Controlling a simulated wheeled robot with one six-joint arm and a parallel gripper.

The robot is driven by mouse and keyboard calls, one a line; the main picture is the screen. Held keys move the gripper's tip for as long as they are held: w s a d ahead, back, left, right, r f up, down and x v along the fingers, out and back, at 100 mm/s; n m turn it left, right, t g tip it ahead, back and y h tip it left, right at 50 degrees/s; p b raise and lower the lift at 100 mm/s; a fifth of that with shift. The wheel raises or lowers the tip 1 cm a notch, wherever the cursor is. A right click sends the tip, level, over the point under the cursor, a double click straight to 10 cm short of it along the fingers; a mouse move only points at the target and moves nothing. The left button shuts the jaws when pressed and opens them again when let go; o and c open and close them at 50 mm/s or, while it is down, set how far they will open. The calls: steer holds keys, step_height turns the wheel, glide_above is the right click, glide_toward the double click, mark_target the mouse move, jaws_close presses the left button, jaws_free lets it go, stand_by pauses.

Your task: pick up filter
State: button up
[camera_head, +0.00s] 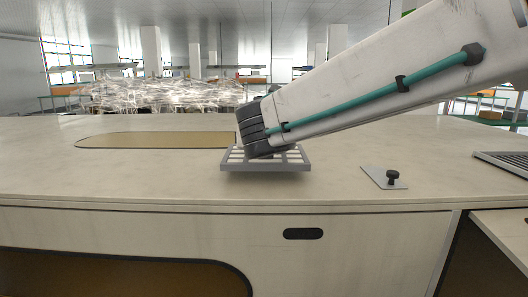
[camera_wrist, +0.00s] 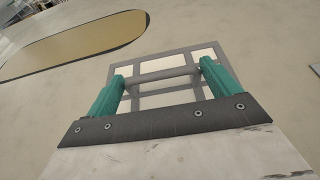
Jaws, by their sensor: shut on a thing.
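The filter (camera_head: 228,165) is a flat grey frame with a grid of pale panels. It is in the middle of the countertop in the head view, below the end of my arm. It also shows in the wrist view (camera_wrist: 212,50), with a grey bar handle across it. My gripper (camera_wrist: 163,76) has green fingers at both ends of that bar and is shut on it. In the head view my wrist hides the fingers and part of the filter. I cannot tell whether the filter touches the counter.
The pale countertop (camera_head: 60,175) is mostly clear. A tan inset panel (camera_head: 155,140) with a dark rim lies left of the filter. A small plate with a black knob (camera_head: 392,176) is to the right. A grey grille (camera_head: 505,160) lies at the far right.

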steer(key=s+d+r, duration=0.1)
steer(key=s+r, duration=0.1)
steer(key=s, duration=1.4)
steer(key=shift+d, duration=0.25)
